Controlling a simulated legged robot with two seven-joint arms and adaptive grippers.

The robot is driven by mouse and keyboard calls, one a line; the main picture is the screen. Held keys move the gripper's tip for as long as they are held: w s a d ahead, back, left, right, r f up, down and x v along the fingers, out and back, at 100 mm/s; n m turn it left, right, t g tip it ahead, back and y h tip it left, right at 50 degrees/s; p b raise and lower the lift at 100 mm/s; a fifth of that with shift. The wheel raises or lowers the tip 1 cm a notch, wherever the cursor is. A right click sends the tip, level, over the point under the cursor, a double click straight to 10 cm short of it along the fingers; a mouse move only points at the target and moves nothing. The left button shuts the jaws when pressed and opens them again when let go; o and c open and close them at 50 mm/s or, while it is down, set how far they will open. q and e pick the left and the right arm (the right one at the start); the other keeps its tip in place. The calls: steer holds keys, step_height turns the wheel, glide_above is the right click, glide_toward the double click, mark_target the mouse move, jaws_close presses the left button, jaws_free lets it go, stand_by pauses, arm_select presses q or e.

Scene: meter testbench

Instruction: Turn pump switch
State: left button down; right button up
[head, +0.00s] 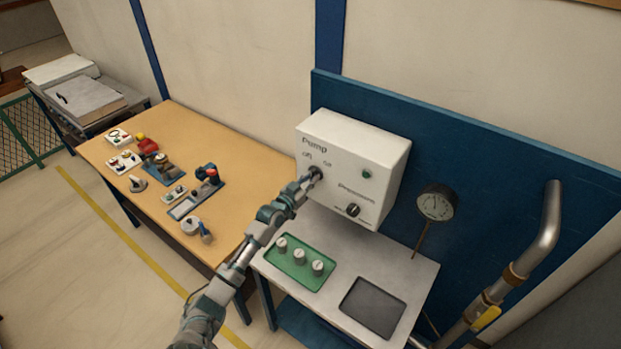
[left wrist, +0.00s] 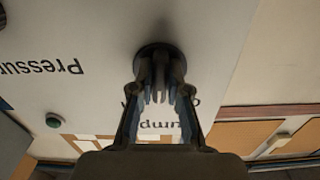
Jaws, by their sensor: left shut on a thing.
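The white control box (head: 391,155) labelled Pump and Pressure hangs on the blue panel. My left gripper (head: 314,177) reaches its front face at the pump switch, a dark round knob just under the Pump label. In the left wrist view the gripper (left wrist: 159,92) is shut on the pump switch (left wrist: 159,55), with a finger on each side of its grip. The box face looks upside down there. The switch's exact angle is partly hidden by the fingers. The pressure knob (head: 352,210) and a green light (head: 367,174) are on the same face. My right gripper is not in view.
Below the box is a grey bench (head: 334,290) with a green tray (head: 279,270) of weights and a dark pad (head: 373,307). A gauge (head: 436,203) and a pipe (head: 541,240) stand to the right. A wooden table (head: 245,200) with several parts is at left.

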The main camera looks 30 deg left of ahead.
arm_select(q)
steer(key=n, duration=0.2)
steer(key=r+n, duration=0.1)
steer(key=n, duration=0.1)
steer(key=shift+a+r, duration=0.15)
steer(key=shift+n+p, duration=0.35)
steer(key=shift+n, duration=0.95)
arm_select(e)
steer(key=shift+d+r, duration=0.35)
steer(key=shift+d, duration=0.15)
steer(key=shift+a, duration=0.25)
arm_select(q)
steer(key=c, duration=1.2)
jaws_free()
steer(key=shift+o, duration=0.3)
steer(key=shift+s+a+f, duration=0.15)
steer(key=shift+f, duration=0.2)
steer(key=s+a, duration=0.1)
steer(key=s, duration=1.1)
